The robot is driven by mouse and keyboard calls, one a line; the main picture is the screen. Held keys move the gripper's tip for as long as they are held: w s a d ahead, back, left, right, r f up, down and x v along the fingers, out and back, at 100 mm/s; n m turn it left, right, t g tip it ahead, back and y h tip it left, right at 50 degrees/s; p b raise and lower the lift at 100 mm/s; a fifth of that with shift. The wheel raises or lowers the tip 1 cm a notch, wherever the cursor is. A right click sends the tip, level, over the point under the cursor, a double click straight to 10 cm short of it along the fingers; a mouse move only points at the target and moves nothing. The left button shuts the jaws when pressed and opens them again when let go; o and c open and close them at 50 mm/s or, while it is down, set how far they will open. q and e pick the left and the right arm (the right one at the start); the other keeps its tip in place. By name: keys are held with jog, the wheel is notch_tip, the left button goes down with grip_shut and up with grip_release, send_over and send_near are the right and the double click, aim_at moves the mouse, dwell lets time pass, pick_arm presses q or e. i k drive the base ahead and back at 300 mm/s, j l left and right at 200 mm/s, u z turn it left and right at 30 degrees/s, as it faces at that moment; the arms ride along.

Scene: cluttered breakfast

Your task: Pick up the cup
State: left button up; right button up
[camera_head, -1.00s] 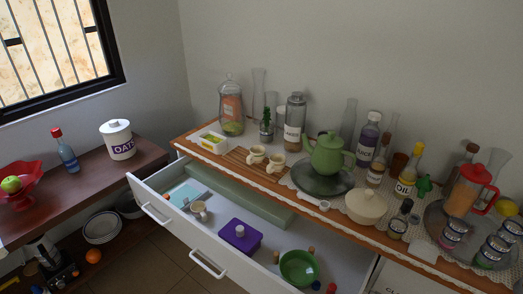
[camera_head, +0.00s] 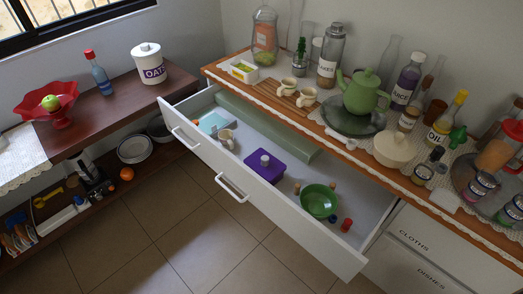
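A small beige cup (camera_head: 226,138) stands in the open white drawer (camera_head: 262,207), toward its left end, between a light blue item and a purple box. Two more cream cups stand on the wooden counter above: one cup (camera_head: 289,86) at the left and another cup (camera_head: 306,97) just right of it, both on a slatted wooden board. Neither of my grippers shows in the head view.
The drawer also holds a purple lidded box (camera_head: 265,167) and a green bowl (camera_head: 318,201). A green teapot (camera_head: 363,92) and several bottles crowd the counter. A dark side shelf (camera_head: 120,105) stands at the left. The tiled floor (camera_head: 170,235) in front is clear.

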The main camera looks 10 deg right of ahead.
aim_at(306, 99)
jog(key=j+z, duration=0.15)
jog(key=z, duration=0.25)
jog(key=j+z, duration=0.2)
jog(key=z, duration=0.15)
jog(key=i, duration=0.05)
